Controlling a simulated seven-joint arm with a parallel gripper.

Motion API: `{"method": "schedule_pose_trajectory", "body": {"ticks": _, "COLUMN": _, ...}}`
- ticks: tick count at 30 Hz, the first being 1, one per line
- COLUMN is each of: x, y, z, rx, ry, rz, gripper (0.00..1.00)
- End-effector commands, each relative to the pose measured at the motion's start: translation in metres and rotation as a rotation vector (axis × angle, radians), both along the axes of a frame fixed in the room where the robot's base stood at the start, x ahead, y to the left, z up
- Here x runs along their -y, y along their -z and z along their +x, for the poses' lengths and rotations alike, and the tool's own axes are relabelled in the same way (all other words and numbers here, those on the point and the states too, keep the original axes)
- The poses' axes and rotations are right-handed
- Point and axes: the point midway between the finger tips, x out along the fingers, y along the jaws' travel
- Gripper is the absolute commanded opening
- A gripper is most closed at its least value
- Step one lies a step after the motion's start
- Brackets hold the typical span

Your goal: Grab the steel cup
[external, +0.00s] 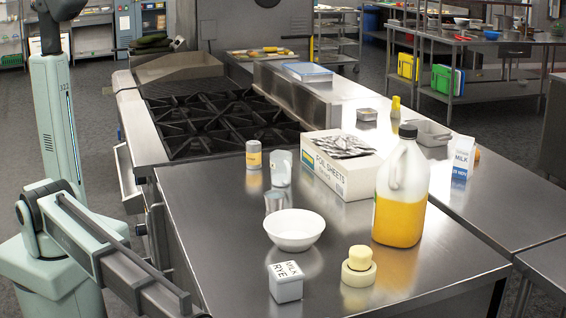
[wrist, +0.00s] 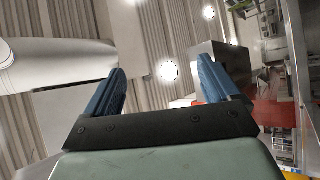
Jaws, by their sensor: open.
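A shiny grey cup (external: 275,201), which looks like the steel cup, stands on the metal counter (external: 215,245) just behind a white bowl (external: 294,230). The bowl hides its lower part. A pale, shiny cup-like vessel (external: 281,168) stands behind it; I cannot tell its material. My gripper (wrist: 161,66) shows in the wrist view with its two blue fingers wide apart and nothing between them. It points up toward the ceiling and lights, away from the counter. No cup shows in the wrist view. My arm is at the left of the external view, beside the counter.
The stove (external: 215,120) lies behind. The counter's front left is clear.

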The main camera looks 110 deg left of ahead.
Motion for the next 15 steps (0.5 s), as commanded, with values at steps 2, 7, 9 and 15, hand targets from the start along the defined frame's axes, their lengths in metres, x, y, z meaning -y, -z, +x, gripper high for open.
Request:
{"method": "schedule_pose_trajectory", "body": {"ticks": 2, "x": -0.007, "y": -0.016, "z": 0.003, "rx": 0.022, "ry": -0.015, "rz": -0.005, "gripper": 0.89}}
{"method": "schedule_pose_trajectory", "body": {"ticks": 7, "x": -0.026, "y": -0.042, "z": 0.008, "rx": 0.038, "ry": -0.053, "rz": 0.025, "gripper": 0.89}}
{"method": "schedule_pose_trajectory", "body": {"ticks": 9, "x": -0.035, "y": -0.051, "z": 0.012, "rx": 0.03, "ry": -0.073, "rz": 0.059, "gripper": 0.89}}
{"method": "schedule_pose_trajectory", "body": {"ticks": 15, "x": -0.067, "y": -0.063, "z": 0.024, "rx": -0.045, "ry": -0.131, "rz": 0.231, "gripper": 0.89}}
